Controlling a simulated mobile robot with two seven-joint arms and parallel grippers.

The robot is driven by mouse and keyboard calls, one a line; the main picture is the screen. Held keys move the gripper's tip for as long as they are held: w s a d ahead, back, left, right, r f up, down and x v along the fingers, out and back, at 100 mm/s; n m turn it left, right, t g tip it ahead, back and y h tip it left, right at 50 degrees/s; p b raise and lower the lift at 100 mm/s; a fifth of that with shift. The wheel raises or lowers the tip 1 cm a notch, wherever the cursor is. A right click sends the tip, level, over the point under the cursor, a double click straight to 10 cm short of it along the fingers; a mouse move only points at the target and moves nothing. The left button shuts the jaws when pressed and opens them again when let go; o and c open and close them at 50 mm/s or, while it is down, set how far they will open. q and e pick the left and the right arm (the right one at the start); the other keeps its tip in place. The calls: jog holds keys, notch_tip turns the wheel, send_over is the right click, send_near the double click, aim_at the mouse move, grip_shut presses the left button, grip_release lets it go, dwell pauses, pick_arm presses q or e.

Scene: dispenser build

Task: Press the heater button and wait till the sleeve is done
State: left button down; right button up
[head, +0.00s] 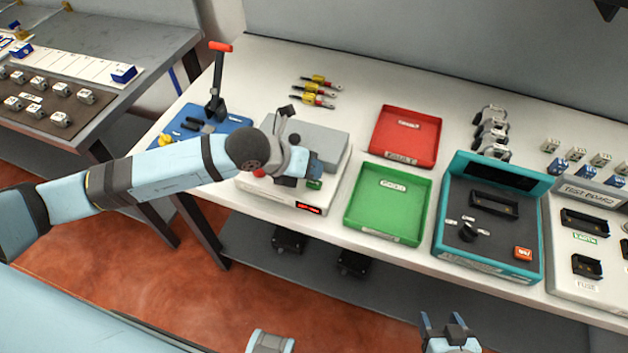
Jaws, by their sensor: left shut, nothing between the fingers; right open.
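The heater is a white box with a grey top (312,138) on the bench, left of the green tray. Its front has a small lit red display (308,208), a green button (314,185) and a red knob or button (259,173). My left gripper (314,176) is shut and empty, pointing down at the green button; I cannot tell if it touches it. My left arm hides much of the heater's left and middle, and no sleeve can be made out there. My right gripper (443,318) is open and empty, low in front of the bench.
A red tray (432,160) and a green tray (354,219) stand right of the heater. Beyond are a teal tester (437,240) and a test board (600,285). A blue-based tool with a red-handled lever (217,75) stands left. Several red-and-yellow leads (319,89) lie behind.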

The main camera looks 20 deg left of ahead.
pick_arm(q)
jog(key=shift+f, duration=0.1)
jog(key=shift+f+b, duration=0.3)
jog(key=shift+b, duration=0.15)
jog(key=shift+f+b, duration=0.4)
jog(key=shift+f, duration=0.05)
dwell(0.6)
dwell(0.3)
jog(key=shift+r+p, duration=0.5)
jog(key=shift+r, duration=0.35)
jog(key=shift+r+p, duration=1.5)
jog(key=shift+r, duration=1.05)
